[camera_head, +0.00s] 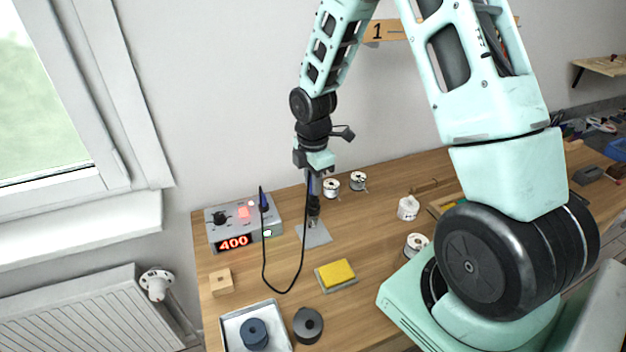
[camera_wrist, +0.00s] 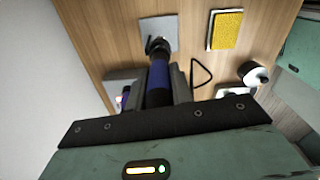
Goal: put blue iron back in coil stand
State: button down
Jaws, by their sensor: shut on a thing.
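My gripper (camera_head: 313,184) is shut on the blue iron (camera_wrist: 158,76) and holds it roughly upright, pointing down. In the wrist view the iron's blue and black handle sits between the fingers (camera_wrist: 166,92). The coil stand (camera_head: 316,237) is a grey plate with a dark coil holder, directly below my gripper; its plate also shows in the wrist view (camera_wrist: 170,27). The iron's lower end lines up with the dark holder and meets or overlaps it in both views. I cannot tell how deep the tip sits inside. A black cable (camera_head: 301,262) loops from the iron.
The soldering station (camera_head: 221,221), reading 400, is left of the stand. A yellow sponge (camera_head: 337,273) lies in front. Solder spools (camera_head: 332,187) stand behind to the right. A wooden block (camera_head: 221,282), white tray (camera_head: 229,328) and dark spool (camera_head: 308,325) are at the front left.

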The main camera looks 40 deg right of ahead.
jog(key=shift+f+b, duration=0.5)
jog(key=shift+f, duration=0.45)
jog(key=c, duration=0.7)
grip_release()
jog(key=shift+o, duration=0.2)
jog(key=shift+r, duration=0.1)
jog(key=shift+r+p, duration=3.3)
jog(key=shift+r, duration=0.2)
